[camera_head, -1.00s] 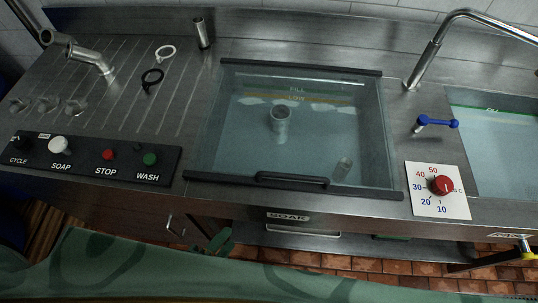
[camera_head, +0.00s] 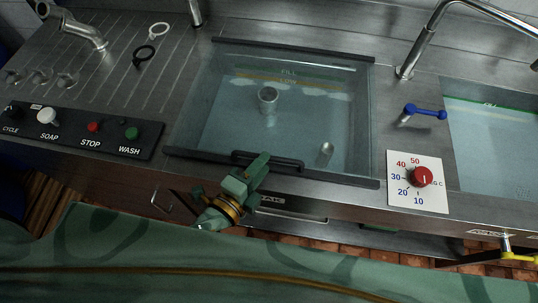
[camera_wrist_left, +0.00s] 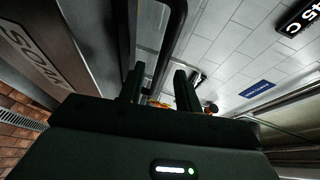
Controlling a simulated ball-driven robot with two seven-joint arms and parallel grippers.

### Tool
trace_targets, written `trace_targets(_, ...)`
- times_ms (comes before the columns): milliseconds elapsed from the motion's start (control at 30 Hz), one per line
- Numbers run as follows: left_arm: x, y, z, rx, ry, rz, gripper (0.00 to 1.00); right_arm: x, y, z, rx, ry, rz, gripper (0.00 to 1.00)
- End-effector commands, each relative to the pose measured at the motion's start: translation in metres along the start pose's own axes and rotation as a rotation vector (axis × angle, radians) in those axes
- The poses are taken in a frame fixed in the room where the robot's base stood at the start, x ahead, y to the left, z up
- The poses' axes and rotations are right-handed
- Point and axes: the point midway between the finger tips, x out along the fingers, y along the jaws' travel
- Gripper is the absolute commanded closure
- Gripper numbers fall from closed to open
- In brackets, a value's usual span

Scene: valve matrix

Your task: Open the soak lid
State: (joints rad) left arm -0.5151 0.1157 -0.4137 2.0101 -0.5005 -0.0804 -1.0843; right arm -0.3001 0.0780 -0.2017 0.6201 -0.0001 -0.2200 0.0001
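The soak lid (camera_head: 230,110) is a clear pane with dark bars at its back and front edges, lying shut over the soak basin. Its black handle (camera_head: 280,163) is on the front bar; it also shows as a dark loop in the left wrist view (camera_wrist_left: 176,35). My right gripper is not in view.
Under the lid are water and two metal cylinders. A control panel with buttons (camera_head: 70,130) is at left, a red temperature dial (camera_head: 420,176) and blue-handled tap (camera_head: 425,111) at right. A faucet (camera_head: 425,45) rises at the back right. The SOAK label is partly covered.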

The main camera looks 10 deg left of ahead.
Motion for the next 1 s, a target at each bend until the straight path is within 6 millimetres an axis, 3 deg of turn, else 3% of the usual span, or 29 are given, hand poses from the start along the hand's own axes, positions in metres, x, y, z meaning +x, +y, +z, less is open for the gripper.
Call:
trace_targets(200, 0.031, 0.0, 0.0, 0.0, 0.001, 0.0, 0.66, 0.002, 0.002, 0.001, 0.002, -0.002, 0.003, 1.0)
trace_targets(567, 0.037, 0.0, 0.0, -0.002, 0.001, 0.001, 0.66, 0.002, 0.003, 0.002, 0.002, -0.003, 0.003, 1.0)
trace_targets(700, 0.036, 0.0, 0.0, -0.001, 0.001, 0.001, 1.0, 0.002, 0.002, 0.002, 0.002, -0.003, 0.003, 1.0)
trace_targets(1000, 0.038, -0.005, 0.0, -0.003, 0.003, 0.005, 1.0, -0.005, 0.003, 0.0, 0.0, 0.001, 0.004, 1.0)
